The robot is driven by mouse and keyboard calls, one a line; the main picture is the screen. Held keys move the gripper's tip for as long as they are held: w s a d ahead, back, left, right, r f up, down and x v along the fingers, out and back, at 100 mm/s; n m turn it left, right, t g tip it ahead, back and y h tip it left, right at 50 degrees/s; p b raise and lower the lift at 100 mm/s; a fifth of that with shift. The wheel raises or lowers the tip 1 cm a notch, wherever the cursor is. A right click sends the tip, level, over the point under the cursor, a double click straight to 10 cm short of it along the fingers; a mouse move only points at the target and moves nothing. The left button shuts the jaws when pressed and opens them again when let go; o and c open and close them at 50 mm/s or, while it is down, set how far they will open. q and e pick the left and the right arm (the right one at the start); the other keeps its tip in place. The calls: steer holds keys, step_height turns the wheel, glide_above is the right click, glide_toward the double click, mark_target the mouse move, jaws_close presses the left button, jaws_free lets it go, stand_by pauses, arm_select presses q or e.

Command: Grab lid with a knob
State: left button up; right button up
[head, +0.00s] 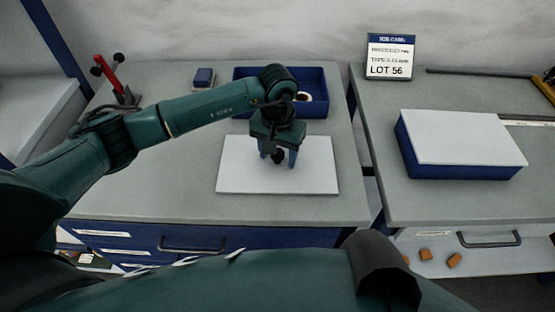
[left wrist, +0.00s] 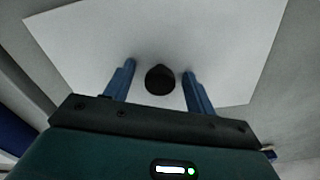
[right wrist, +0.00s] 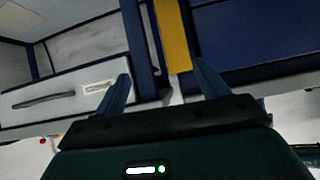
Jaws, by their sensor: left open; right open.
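The lid (head: 235,178) is a flat white rectangular panel lying on the left grey bench, and it fills much of the left wrist view (left wrist: 220,35). Its round black knob (left wrist: 160,79) stands between the fingers of my left gripper (left wrist: 158,82), with a gap on each side. In the head view the knob (head: 277,157) shows under my left gripper (head: 278,155), which is open and points down. My right gripper (right wrist: 160,85) is open and empty, in front of blue and grey furniture in the right wrist view.
A blue open bin (head: 312,78) with a round item in it stands behind the lid. A blue box with a white top (head: 460,140) sits on the right bench, near a LOT 56 sign (head: 391,57). A red stand (head: 112,80) and small blue block (head: 204,77) are at the back left.

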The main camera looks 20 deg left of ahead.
arm_select(q)
steer(key=c, duration=0.8)
jaws_close()
arm_select(e)
steer(key=shift+s+a+f, duration=0.1)
steer(key=shift+s+a, duration=0.1)
steer(key=shift+s, duration=0.1)
arm_select(q)
steer(key=shift+r, duration=0.1)
